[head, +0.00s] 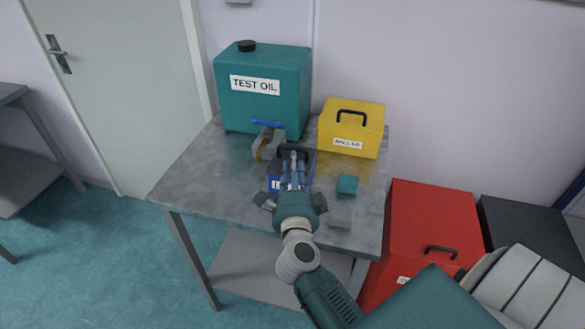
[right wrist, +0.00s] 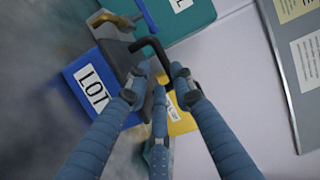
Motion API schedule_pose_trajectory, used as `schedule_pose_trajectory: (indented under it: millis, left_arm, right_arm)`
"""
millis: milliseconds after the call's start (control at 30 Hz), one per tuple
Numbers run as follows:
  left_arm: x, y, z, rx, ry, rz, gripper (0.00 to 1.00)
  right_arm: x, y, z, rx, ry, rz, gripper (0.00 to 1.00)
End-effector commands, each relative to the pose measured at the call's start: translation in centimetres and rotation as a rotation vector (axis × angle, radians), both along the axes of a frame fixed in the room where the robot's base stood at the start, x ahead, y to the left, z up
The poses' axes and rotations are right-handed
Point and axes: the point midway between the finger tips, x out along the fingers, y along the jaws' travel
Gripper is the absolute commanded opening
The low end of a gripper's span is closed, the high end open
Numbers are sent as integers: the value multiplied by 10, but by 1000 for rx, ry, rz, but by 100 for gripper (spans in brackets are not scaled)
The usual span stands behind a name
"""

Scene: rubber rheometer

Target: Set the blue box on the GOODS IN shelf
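The blue box (head: 274,184) stands on the grey table, mostly covered by my right gripper in the head view. In the right wrist view the blue box (right wrist: 75,98) shows a white LOT label and a raised black handle (right wrist: 150,45). My right gripper (head: 293,160) is above the box. In the right wrist view its fingers (right wrist: 158,87) are spread apart, with the handle close to the fingertips; I cannot tell whether they touch it. My left gripper is not in view. No shelf marked GOODS IN is in view.
On the table (head: 185,180) stand a teal TEST OIL can (head: 265,100), a grey and yellow fitting (head: 268,143) with a blue lever, a yellow box (head: 352,122), a teal cube (head: 347,184) and a grey block (head: 340,217). A red box (head: 430,215) stands right of the table.

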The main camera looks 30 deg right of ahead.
Motion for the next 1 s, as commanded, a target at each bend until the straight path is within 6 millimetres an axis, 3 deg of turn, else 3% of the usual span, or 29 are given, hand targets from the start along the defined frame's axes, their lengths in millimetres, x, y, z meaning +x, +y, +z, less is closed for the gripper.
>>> schedule_pose_trajectory:
  millis: [300, 567, 600, 700, 1000]
  left_arm:
    - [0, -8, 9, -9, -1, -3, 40]
    - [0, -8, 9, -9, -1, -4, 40]
    - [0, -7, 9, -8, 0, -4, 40]
    - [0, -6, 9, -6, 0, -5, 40]
    - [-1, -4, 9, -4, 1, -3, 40]
  right_arm:
    - [38, -22, 3, -2, -2, 0, 23]
    - [41, -25, 2, 0, -1, 0, 23]
    - [41, -25, 2, 0, -1, 0, 21]
    - [41, -24, 2, -1, -2, 0, 1]
    - [42, -24, 6, -4, -7, 1, 0]
